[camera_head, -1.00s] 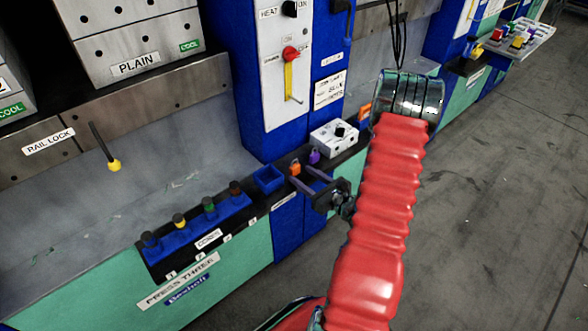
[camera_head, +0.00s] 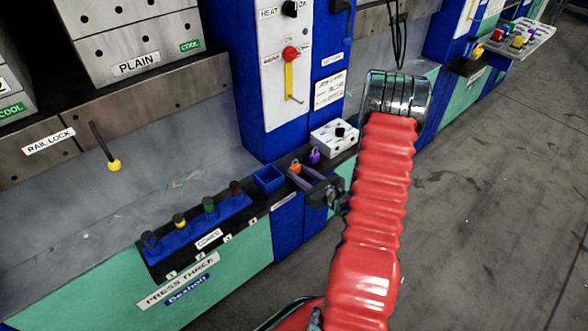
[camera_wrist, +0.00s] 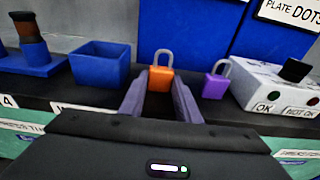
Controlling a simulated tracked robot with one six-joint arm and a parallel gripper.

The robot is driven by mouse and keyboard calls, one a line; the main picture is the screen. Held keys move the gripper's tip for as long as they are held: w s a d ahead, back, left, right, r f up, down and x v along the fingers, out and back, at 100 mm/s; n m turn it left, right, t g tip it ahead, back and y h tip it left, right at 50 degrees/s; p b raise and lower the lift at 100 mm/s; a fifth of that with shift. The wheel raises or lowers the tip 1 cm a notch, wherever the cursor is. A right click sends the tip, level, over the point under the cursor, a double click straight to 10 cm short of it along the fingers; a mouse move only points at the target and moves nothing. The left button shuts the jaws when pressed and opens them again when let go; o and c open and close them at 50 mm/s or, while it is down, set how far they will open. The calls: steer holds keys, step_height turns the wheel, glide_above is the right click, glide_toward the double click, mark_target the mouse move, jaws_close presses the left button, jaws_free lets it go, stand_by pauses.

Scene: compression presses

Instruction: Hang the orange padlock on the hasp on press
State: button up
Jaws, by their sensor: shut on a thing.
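The orange padlock (camera_wrist: 160,78) has a grey shackle and stands upright on the dark ledge. It also shows in the head view (camera_head: 295,167). My gripper (camera_wrist: 159,88) is shut on its body, one grey-purple finger on each side. The shackle points up, clear of the fingers. In the head view my gripper (camera_head: 303,173) reaches in from the right, level with the ledge. I cannot make out the hasp for certain in either view. The press front carries a white panel (camera_head: 277,85) with a red knob and a yellow lever.
A purple padlock (camera_wrist: 214,86) stands close right of my gripper, beside a white button box (camera_wrist: 272,86). A blue open bin (camera_wrist: 100,65) is to the left. A blue rack with several coloured knobs (camera_head: 198,222) lies farther left. The blue press column rises behind.

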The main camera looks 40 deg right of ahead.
mark_target(300, 167)
steer(key=shift+c, duration=1.1)
steer(key=shift+r, duration=0.15)
steer(key=shift+r, duration=1.35)
